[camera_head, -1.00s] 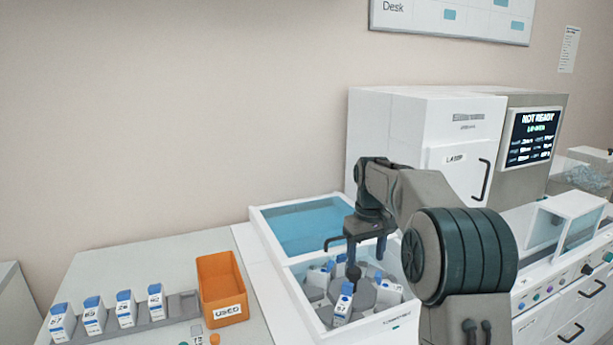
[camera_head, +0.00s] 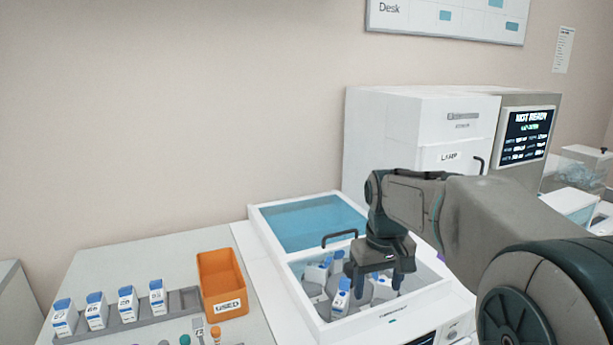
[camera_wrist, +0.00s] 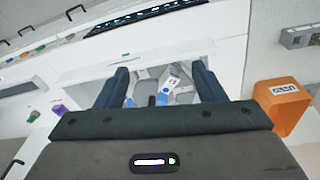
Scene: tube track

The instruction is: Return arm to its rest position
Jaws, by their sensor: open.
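My gripper (camera_head: 374,280) is open above the front part of the white machine's open bay (camera_head: 312,306) in the head view. Several white bottles with blue caps stand in the bay, one at the front (camera_head: 341,297). In the wrist view the two dark fingers (camera_wrist: 163,88) are spread apart, and a blue-capped bottle (camera_wrist: 170,80) shows between them, farther off. I see nothing held. The gripper and wrist hide part of the bay's right side.
A blue see-through lid (camera_head: 305,222) covers the bay's back part. An orange bin (camera_head: 221,284) marked USED and a grey rack (camera_head: 178,303) with several bottles stand at left. A white cabinet (camera_head: 400,140) and a screen (camera_head: 526,138) reading NOT READY stand behind.

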